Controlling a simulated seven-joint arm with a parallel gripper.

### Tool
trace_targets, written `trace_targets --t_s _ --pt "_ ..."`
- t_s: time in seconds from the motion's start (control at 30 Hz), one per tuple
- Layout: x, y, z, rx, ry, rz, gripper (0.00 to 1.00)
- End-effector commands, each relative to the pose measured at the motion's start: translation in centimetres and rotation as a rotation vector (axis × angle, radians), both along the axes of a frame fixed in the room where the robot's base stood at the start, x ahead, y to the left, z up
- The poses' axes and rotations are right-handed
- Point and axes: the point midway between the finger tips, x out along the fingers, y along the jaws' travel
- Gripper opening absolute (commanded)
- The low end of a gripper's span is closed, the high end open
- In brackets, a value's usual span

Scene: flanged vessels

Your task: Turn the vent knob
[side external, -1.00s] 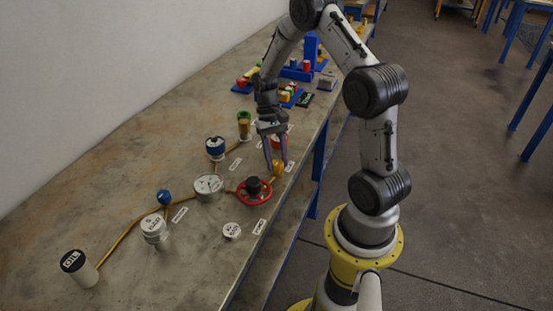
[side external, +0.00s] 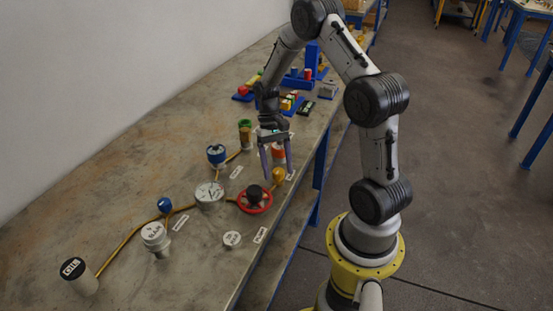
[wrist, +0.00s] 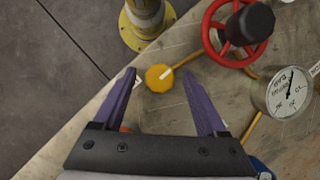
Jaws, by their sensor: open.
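A small orange knob (side external: 278,175) with a white pointer mark sits low near the front edge of the bench. I take it as the vent knob, but its label is not readable. In the wrist view the knob (wrist: 157,79) lies between and beyond my two purple fingertips. My gripper (side external: 277,170) is open and empty, pointing down over the knob, with one finger on each side. I cannot tell whether the fingertips are level with the knob or touching it.
A red handwheel with a black hub (side external: 254,197) stands close beside the knob, with a dial gauge (side external: 209,194) further left. A red-topped part (side external: 278,154) is just behind the gripper. Yellow pipes link the fittings.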

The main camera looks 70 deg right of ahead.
Motion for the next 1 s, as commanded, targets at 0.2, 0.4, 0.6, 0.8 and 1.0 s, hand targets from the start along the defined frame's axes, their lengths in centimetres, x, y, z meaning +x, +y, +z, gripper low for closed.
trace_targets --t_s 0.2,0.4,0.6,0.8,1.0 --pt "0.8 -0.8 2.4 -0.003 -0.004 0.0 0.74" --pt "2.0 -2.0 6.4 -0.004 -0.006 -0.001 0.74" --pt "3.0 -3.1 10.1 -0.003 -0.004 0.0 0.74" --pt "3.6 -3.7 12.2 -0.003 -0.003 -0.001 0.74" --pt "3.7 -3.8 12.7 -0.002 -0.001 -0.001 0.74"
